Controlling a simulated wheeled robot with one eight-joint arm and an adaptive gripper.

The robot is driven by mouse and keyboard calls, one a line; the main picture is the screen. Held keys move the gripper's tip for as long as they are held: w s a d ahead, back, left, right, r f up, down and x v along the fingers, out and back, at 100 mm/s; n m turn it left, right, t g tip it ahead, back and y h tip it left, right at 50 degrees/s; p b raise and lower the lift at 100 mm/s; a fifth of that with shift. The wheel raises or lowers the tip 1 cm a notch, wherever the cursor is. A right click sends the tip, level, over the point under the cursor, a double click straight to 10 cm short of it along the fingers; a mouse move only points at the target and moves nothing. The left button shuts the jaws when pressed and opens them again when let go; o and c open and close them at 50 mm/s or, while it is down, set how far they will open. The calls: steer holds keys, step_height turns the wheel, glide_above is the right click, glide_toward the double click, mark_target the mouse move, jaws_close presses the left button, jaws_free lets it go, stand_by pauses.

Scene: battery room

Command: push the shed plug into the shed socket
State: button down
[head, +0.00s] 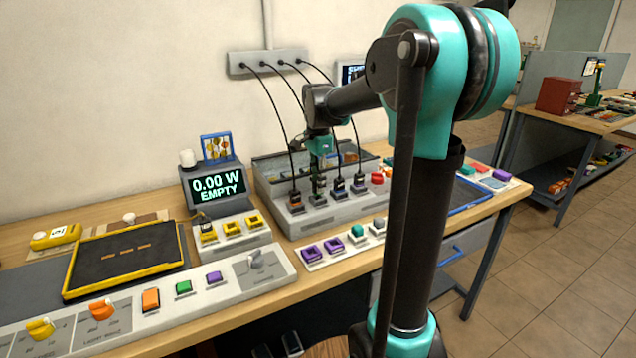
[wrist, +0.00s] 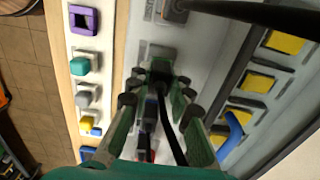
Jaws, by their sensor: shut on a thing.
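My gripper (head: 318,188) points down over the grey socket panel (head: 350,209), between an orange-marked plug on its left and two dark plugs on its right. Its green fingers (wrist: 160,78) are shut on the shed plug, with a black cable (wrist: 163,108) running out from between them. The plug's body is mostly hidden by the fingers. The fingertips are at or just above a socket position in the row. I cannot tell whether the plug is touching or inside the shed socket, and no label is readable.
An orange-marked plug (head: 296,202) stands to the left; two more plugs (head: 338,187) (head: 358,186) stand to the right. Their cables hang from a wall strip (head: 266,62). A display (head: 217,186) reads 0.00 W EMPTY. Purple sockets (head: 310,252) and coloured buttons line the front.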

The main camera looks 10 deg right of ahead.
steer(key=shift+f, duration=0.55)
steer(key=c, duration=1.7)
jaws_free()
steer(key=shift+r, duration=0.1)
steer(key=shift+r, duration=5.35)
